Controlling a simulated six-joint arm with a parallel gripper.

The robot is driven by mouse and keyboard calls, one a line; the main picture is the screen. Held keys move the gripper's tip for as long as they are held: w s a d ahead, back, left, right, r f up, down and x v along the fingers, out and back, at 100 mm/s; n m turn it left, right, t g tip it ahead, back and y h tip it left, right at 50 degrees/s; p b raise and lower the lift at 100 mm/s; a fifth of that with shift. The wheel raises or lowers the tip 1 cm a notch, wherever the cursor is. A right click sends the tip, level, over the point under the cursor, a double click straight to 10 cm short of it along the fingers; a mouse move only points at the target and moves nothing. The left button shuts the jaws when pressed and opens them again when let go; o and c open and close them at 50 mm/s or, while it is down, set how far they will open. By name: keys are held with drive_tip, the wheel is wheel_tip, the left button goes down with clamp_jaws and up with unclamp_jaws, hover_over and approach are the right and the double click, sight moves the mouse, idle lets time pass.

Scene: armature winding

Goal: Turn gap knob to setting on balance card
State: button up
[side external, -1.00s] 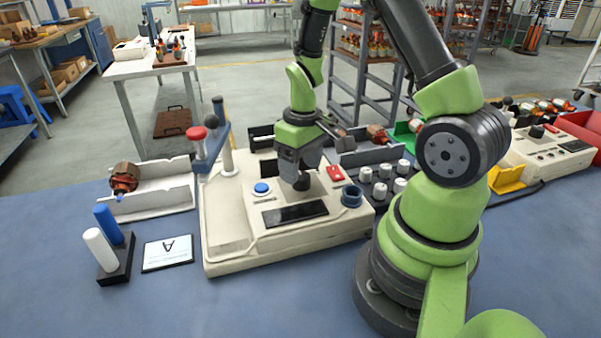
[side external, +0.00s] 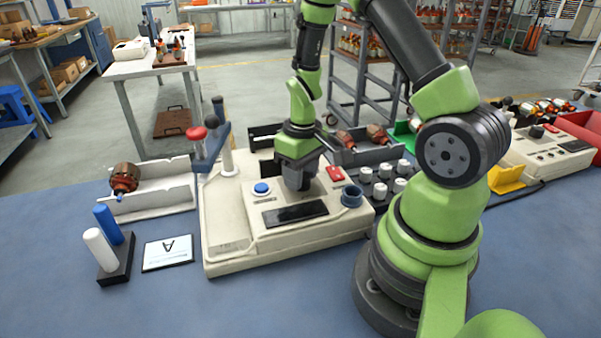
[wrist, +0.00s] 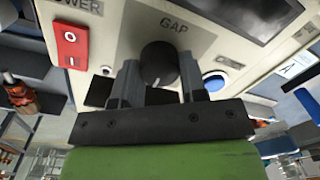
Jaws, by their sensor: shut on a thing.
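The black gap knob (wrist: 159,62) sits on the cream machine panel under the printed word GAP in the wrist view. A pale pointer line shows on its near edge. My gripper (wrist: 158,80) has one finger on each side of the knob and is shut on it. In the side view my gripper (side external: 298,184) points down at the panel and hides the knob. The balance card (side external: 167,253), white with a dark border and a large A, lies flat on the blue table left of the machine. Its small print is unreadable.
A red-knobbed lever (side external: 198,133) stands at the left. White and blue cylinders (side external: 104,236) stand front left.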

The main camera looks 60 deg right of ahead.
sight(305, 174)
drive_tip(key=m, duration=0.4)
drive_tip(key=shift+m, duration=0.3)
drive_tip(key=m, duration=0.4)
drive_tip(key=shift+s+d, duration=0.1)
idle(0.5)
drive_tip(key=o, duration=0.9)
drive_tip(key=shift+o, duration=0.2)
wheel_tip(305, 174, up, 10)
drive_tip(key=shift+s+d, duration=0.15)
drive_tip(key=shift+s, duration=0.1)
